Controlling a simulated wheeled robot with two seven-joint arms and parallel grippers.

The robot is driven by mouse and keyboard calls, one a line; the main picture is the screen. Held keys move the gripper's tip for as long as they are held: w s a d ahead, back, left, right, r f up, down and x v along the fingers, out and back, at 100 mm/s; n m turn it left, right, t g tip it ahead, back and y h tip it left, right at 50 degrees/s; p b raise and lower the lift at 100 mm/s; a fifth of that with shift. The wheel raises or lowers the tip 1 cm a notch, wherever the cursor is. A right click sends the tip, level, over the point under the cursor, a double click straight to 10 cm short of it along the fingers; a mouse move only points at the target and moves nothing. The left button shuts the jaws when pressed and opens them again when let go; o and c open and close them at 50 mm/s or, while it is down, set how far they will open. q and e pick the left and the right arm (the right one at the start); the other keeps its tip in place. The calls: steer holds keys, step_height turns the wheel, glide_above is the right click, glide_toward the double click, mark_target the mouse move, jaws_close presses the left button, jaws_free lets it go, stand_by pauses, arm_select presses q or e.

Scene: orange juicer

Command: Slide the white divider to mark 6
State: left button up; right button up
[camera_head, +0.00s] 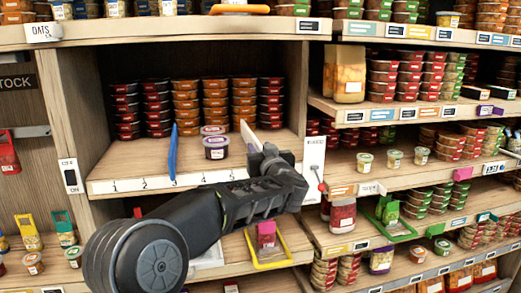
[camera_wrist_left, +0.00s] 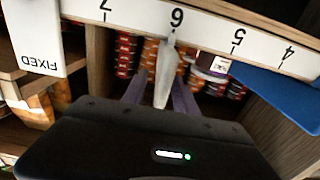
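The white divider (camera_head: 250,136) stands upright on the upper shelf, to the right of the blue divider. In the left wrist view, which is upside down, the white divider (camera_wrist_left: 166,75) lines up with the tick of mark 6 (camera_wrist_left: 176,17) on the number strip. My left gripper (camera_head: 262,152) is at the shelf front, partly hiding the divider's lower part in the head view. In the wrist view its two purple fingers (camera_wrist_left: 160,95) stand on either side of the divider, apart, with narrow gaps showing. My right gripper is not in view.
The blue divider (camera_head: 172,152) stands to the left; it also shows in the wrist view (camera_wrist_left: 275,97). Small purple-labelled tubs (camera_head: 216,147) sit between the dividers. Stacked tubs (camera_head: 186,103) fill the back. A white panel (camera_head: 313,165) marked FIXED borders the right end.

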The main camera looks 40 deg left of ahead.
arm_select(q)
steer(key=b+v, duration=0.1)
steer(key=v, duration=0.6)
steer(key=shift+s+d, duration=0.25)
steer(key=shift+d, duration=0.1)
